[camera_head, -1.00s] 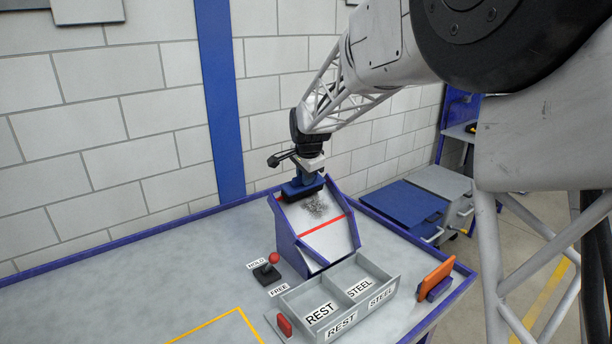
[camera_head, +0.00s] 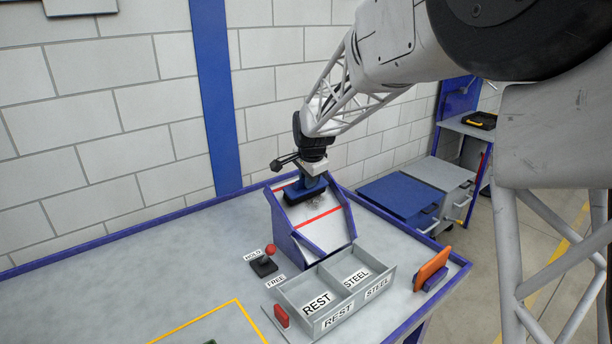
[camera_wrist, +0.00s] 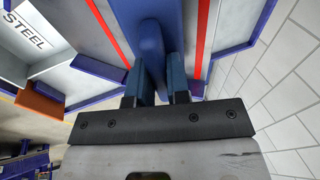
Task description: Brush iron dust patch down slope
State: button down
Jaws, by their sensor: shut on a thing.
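A sloped plate (camera_head: 326,234) with blue side walls and red lines across it stands on the bench in the head view. My gripper (camera_head: 313,172) is shut on a dark blue brush (camera_head: 301,192), held over the upper part of the slope. Whether the brush touches the plate I cannot tell. A little of the grey dust patch (camera_head: 318,203) shows just below the brush; the rest is hidden by it. In the wrist view my gripper (camera_wrist: 158,85) has the blue brush (camera_wrist: 150,42) between its two fingers, with a red line on either side. I make out no dust there.
At the slope's foot is a grey two-part tray (camera_head: 331,286), labelled REST and STEEL. Left of it stands a red-knobbed lever (camera_head: 269,251) between HOLD and FREE labels. An orange block (camera_head: 432,268) stands at the right. The bench's left (camera_head: 150,275) is mostly clear.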

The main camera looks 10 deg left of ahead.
jog(key=shift+d+f, duration=0.1)
dwell(0.3)
jog(key=shift+s+d+f, duration=1.1)
jog(key=shift+s, duration=0.05)
jog(key=shift+s, duration=0.1)
jog(key=shift+s+d+f, duration=1.15)
jog(key=shift+d+f, duration=0.05)
notch_tip(320, 180, up, 6)
jog(key=s+d, duration=0.2)
jog(key=shift+s+d, duration=0.3)
jog(key=shift+d, duration=0.05)
jog(key=shift+r, duration=0.15)
dwell(0.3)
